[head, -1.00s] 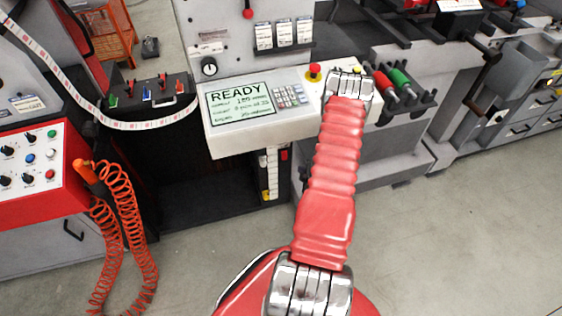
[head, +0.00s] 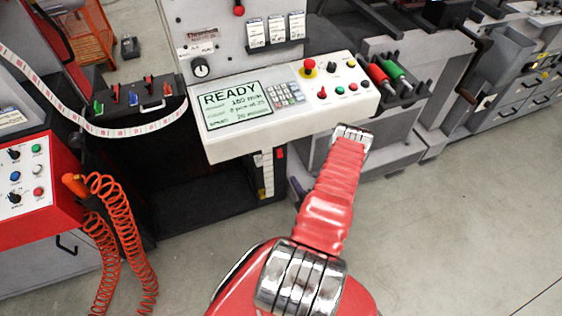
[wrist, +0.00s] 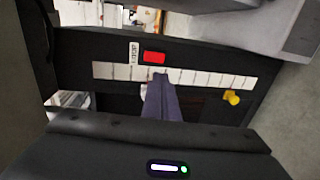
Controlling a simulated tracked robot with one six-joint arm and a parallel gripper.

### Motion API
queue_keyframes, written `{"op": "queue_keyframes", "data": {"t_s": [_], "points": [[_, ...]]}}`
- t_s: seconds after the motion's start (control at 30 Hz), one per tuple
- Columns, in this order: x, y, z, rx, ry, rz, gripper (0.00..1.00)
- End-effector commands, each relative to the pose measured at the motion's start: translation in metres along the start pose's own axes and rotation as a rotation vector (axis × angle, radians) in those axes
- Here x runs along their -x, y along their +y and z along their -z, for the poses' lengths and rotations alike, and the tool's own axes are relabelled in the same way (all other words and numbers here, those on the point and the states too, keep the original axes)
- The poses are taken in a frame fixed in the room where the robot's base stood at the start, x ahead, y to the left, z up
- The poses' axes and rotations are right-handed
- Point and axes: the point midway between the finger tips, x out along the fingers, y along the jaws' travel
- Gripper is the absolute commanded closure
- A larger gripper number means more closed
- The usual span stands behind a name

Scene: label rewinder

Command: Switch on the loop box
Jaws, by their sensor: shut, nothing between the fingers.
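The loop box is a dark panel with a white scale strip (wrist: 200,79), a small sign reading LOOP (wrist: 134,53) and a red switch (wrist: 154,57). In the wrist view the switch is just beyond my gripper (wrist: 160,80), whose fingers are closed and empty. The fingertips point at the strip just below the switch; I cannot tell whether they touch the panel. In the head view the strip (head: 268,176) and switch (head: 281,153) show under the console, left of my arm. My fingers are mostly hidden there. Whether the switch is on cannot be told.
A yellow knob (wrist: 232,97) sits at the strip's right end in the wrist view. Above is the console (head: 292,101) with a READY screen (head: 235,106) and several buttons. A red control box (head: 30,185) with an orange coiled cable (head: 125,215) stands left. The floor at right is clear.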

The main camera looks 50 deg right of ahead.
Motion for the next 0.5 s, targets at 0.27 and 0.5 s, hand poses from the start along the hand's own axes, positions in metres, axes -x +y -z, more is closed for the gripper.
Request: {"op": "queue_keyframes", "data": {"t_s": [0.27,0.5], "points": [[-0.006,0.000,0.002,0.001,0.005,0.001,1.00],[-0.032,0.001,0.004,0.003,0.009,0.000,1.00]]}}
